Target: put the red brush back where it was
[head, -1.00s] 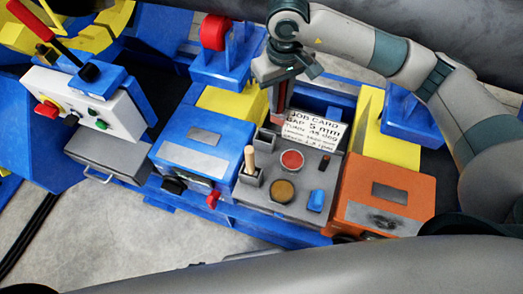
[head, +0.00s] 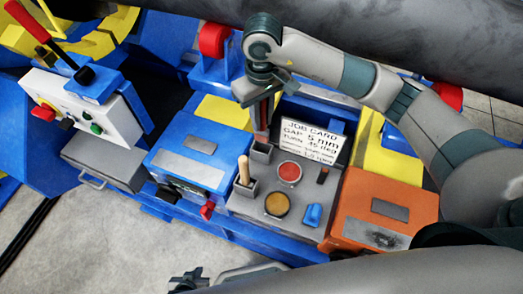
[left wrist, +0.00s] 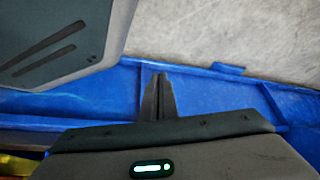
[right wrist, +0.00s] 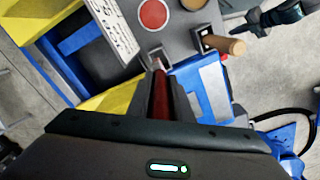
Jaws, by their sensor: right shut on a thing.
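My right gripper (head: 262,103) is shut on the red brush (right wrist: 161,98), which hangs upright. In the head view the brush (head: 264,118) is largely hidden by the gripper. Its lower end is over or at a square grey holder (head: 262,151) at the back left of the grey tray; I cannot tell whether it is inside. A second holder (head: 245,187) in front holds a wooden-handled tool (head: 243,170). My left gripper (head: 188,280) is low at the bottom edge of the head view, away from the tray. In the left wrist view its fingers (left wrist: 158,92) are together and empty.
The grey tray (head: 245,206) also carries a red disc (head: 289,173), an amber disc (head: 278,204), a blue piece (head: 312,215) and a job card (head: 312,139). A blue box (head: 188,150) stands left and an orange box (head: 385,210) right.

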